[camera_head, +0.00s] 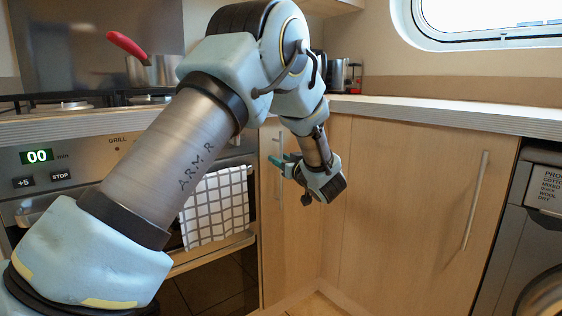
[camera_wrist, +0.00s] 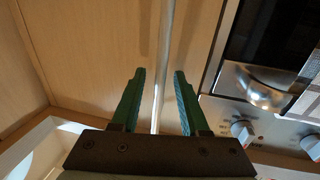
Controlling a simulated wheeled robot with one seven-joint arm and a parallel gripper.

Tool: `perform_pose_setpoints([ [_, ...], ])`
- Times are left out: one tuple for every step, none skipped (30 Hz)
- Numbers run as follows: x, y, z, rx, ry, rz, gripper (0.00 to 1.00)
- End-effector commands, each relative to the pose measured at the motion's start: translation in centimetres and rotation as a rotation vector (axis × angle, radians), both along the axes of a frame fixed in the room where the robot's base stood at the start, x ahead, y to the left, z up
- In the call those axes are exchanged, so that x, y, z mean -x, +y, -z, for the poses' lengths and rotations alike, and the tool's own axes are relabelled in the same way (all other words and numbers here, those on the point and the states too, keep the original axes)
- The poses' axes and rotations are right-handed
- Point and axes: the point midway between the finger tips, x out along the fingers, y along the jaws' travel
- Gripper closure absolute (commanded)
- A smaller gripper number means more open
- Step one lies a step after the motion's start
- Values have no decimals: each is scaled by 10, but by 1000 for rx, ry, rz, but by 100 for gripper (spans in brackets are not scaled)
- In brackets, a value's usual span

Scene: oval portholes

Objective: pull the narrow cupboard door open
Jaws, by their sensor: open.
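The narrow cupboard door (camera_head: 288,245) is pale wood and looks shut, between the oven and the corner. Its thin upright metal handle (camera_head: 280,184) is partly hidden by my gripper (camera_head: 274,161) in the head view. In the wrist view the handle (camera_wrist: 166,35) runs down the picture between the two green fingers of my gripper (camera_wrist: 159,73). The fingers are open, one on each side of the bar, with a gap on both sides. I cannot tell how deep the bar lies between them.
The oven (camera_head: 130,165), with knobs and a checked towel (camera_head: 216,207), stands left of the narrow door. A wide cupboard door (camera_head: 415,200) with a long handle is to the right, then a washing machine (camera_head: 535,240). The counter (camera_head: 450,112) runs above.

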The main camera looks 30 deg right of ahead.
Motion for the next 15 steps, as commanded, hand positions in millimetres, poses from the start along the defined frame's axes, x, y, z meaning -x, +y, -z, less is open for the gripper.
perform_pose_setpoints([
  [0, 0, 0, 0, 0, 0, 55],
  [0, 0, 0, 0, 0, 0, 55],
  [0, 0, 0, 0, 0, 0, 55],
  [0, 0, 0, 0, 0, 0, 55],
  [0, 0, 0, 0, 0, 0, 55],
  [0, 0, 0, 0, 0, 0, 58],
  [0, 0, 0, -1, 0, 0, 61],
  [0, 0, 0, -1, 0, 0, 64],
  [0, 0, 0, -1, 0, 0, 69],
  [0, 0, 0, -1, 0, 0, 72],
  [0, 0, 0, -1, 0, 0, 76],
  [0, 0, 0, -1, 0, 0, 80],
  [0, 0, 0, -1, 0, 0, 84],
  [0, 0, 0, -1, 0, 0, 87],
  [0, 0, 0, -1, 0, 0, 91],
])
